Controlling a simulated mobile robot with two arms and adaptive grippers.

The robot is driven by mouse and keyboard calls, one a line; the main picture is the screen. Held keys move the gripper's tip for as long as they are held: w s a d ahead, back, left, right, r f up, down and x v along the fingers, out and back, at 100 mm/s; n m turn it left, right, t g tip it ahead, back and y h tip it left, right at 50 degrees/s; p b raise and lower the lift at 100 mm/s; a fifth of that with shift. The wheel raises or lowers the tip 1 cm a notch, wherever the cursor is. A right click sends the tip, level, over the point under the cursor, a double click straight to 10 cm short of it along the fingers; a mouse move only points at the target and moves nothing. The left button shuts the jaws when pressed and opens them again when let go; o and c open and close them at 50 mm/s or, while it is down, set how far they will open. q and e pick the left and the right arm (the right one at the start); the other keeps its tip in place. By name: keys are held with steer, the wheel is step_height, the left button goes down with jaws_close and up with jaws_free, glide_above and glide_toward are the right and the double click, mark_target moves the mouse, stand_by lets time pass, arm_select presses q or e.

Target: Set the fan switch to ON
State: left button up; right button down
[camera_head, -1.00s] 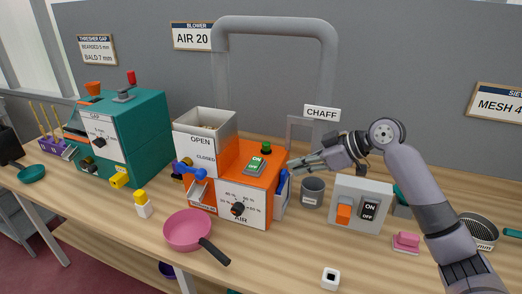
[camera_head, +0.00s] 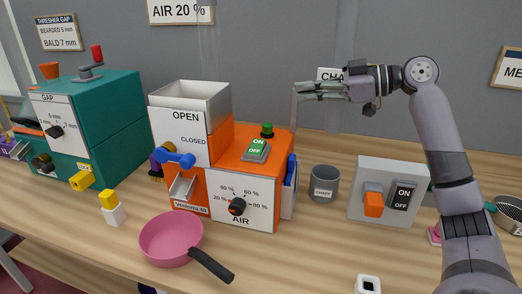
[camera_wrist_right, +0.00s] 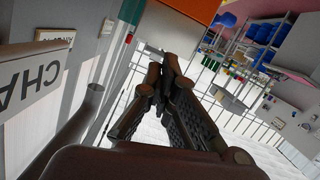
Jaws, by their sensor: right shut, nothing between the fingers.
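An orange blower machine (camera_head: 203,141) stands mid-table. On its top is a green ON/OFF switch (camera_head: 256,150), with a green knob (camera_head: 267,130) behind it. A grey box (camera_head: 352,190) to the right carries an orange rocker (camera_head: 373,204) beside a dark ON/OFF plate (camera_head: 402,196). I cannot tell which of the two is the fan switch, or how either is set. My right gripper (camera_head: 298,92) is shut and empty, pointing left in the air, above and to the right of the machine. In the right wrist view its fingers (camera_wrist_right: 155,72) are together. My left gripper is not in view.
A grey CHAFF cup (camera_head: 323,184) stands between machine and grey box. A pink pan (camera_head: 165,238) lies in front. A teal thresher (camera_head: 105,117) stands left. A CHAFF sign (camera_head: 328,74) is behind my gripper.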

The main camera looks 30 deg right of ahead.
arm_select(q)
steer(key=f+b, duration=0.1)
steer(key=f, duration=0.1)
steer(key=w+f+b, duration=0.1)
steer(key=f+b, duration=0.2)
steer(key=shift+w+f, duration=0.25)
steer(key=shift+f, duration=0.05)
arm_select(e)
step_height(320, 180, down, 6)
steer(key=shift+w+r, duration=0.1)
steer(key=shift+r, duration=0.05)
